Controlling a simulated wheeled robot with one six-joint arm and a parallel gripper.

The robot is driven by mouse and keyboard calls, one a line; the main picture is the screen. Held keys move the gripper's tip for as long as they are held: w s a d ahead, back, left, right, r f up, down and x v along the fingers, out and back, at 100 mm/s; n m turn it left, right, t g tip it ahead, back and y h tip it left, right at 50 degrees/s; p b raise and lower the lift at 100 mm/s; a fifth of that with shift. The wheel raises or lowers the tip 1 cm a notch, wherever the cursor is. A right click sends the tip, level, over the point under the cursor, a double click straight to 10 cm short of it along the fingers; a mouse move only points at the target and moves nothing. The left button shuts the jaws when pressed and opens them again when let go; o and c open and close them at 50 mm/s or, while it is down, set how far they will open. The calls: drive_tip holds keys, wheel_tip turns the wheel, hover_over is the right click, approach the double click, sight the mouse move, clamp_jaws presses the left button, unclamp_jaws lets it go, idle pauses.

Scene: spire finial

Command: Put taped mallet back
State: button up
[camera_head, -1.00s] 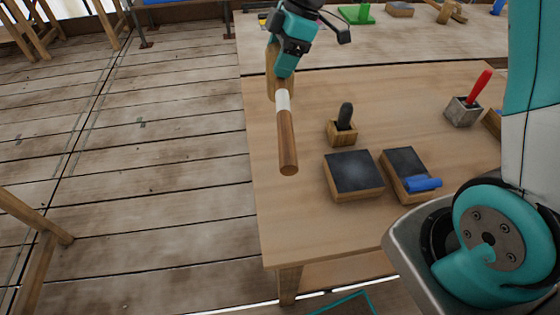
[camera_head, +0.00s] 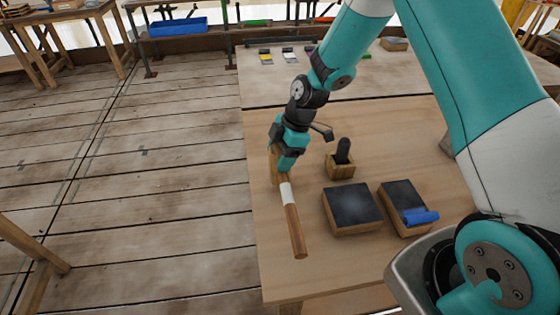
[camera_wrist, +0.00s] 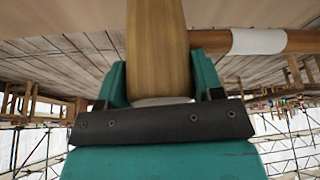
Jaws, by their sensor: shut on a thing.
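The taped mallet has a brown wooden handle (camera_head: 296,230) with a white tape band (camera_head: 287,194) near the head. Its pale wooden head (camera_head: 275,166) is partly hidden by my gripper (camera_head: 285,165), which is shut on it. The handle points toward the near side of the picture, over the left part of the wooden table (camera_head: 275,271). I cannot tell whether the mallet touches the table. In the wrist view the wooden head (camera_wrist: 157,48) stands between the fingers, and the taped handle (camera_wrist: 258,41) runs off to the right.
Right of the mallet are a small wooden block with a dark-handled tool (camera_head: 341,166), a dark-topped block (camera_head: 352,207), and another such block (camera_head: 403,197) with a blue roll (camera_head: 420,217) on it. A second table (camera_head: 400,75) stands behind. Floor planks lie left.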

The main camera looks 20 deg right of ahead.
drive_tip(key=shift+f, duration=1.5)
drive_tip(key=shift+f, duration=0.2)
drive_tip(key=o, duration=1.1)
drive_tip(key=shift+r, duration=0.15)
